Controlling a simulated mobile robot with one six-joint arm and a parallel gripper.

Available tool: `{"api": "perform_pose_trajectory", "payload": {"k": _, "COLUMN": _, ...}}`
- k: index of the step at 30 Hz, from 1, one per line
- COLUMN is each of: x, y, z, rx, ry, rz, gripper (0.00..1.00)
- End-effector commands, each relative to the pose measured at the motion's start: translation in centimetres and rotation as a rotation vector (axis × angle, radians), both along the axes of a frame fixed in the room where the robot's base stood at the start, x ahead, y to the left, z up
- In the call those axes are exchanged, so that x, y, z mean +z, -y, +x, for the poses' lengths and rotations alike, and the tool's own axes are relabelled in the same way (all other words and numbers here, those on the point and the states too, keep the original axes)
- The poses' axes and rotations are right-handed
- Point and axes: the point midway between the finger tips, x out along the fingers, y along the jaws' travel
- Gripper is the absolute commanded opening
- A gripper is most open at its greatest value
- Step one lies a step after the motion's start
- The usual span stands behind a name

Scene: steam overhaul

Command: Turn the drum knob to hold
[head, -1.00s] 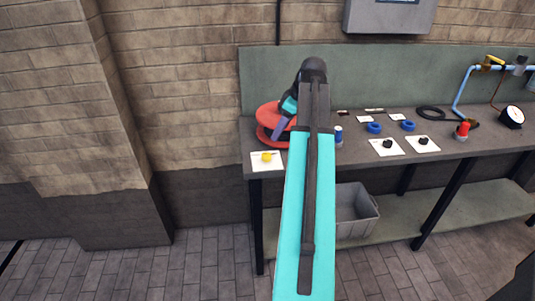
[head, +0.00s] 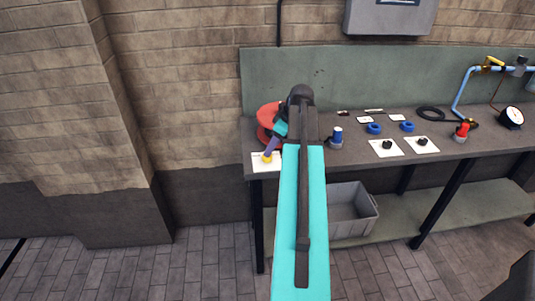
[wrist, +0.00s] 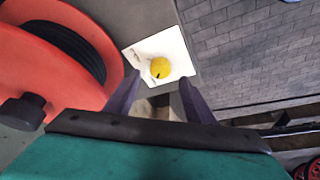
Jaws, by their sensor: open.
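The drum knob is yellow with a dark pointer mark and sits on a white plate (wrist: 184,43) at the bench's left front corner. In the wrist view the knob (wrist: 160,68) lies just beyond my fingertips, roughly centred between them. The plate has small dark marks that I cannot read. My gripper (wrist: 157,95) is open with nothing between its fingers. In the head view my gripper (head: 270,150) is right by the knob (head: 266,160) and partly covers it. I cannot tell whether they touch.
A red hose drum (wrist: 50,50) with black hose stands close beside the plate. The bench (head: 350,158) also holds a blue-topped item (head: 337,137), two white plates with black knobs (head: 387,147), blue rings (head: 374,128) and a gauge (head: 512,117). A grey bin (head: 352,212) is below.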

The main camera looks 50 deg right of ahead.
Motion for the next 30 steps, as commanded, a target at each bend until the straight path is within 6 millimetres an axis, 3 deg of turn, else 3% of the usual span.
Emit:
{"api": "perform_pose_trajectory", "payload": {"k": 15, "x": -4.0, "y": -0.5, "z": 1.6, "rx": 0.000, "ry": -0.001, "rz": 0.001, "gripper": 0.49}}
{"api": "perform_pose_trajectory", "payload": {"k": 28, "x": -4.5, "y": -0.4, "z": 1.7, "rx": -0.001, "ry": 0.000, "rz": -0.001, "gripper": 0.49}}
{"api": "perform_pose_trajectory", "payload": {"k": 30, "x": -4.5, "y": -0.4, "z": 1.7, "rx": -0.001, "ry": 0.000, "rz": -0.001, "gripper": 0.39}}
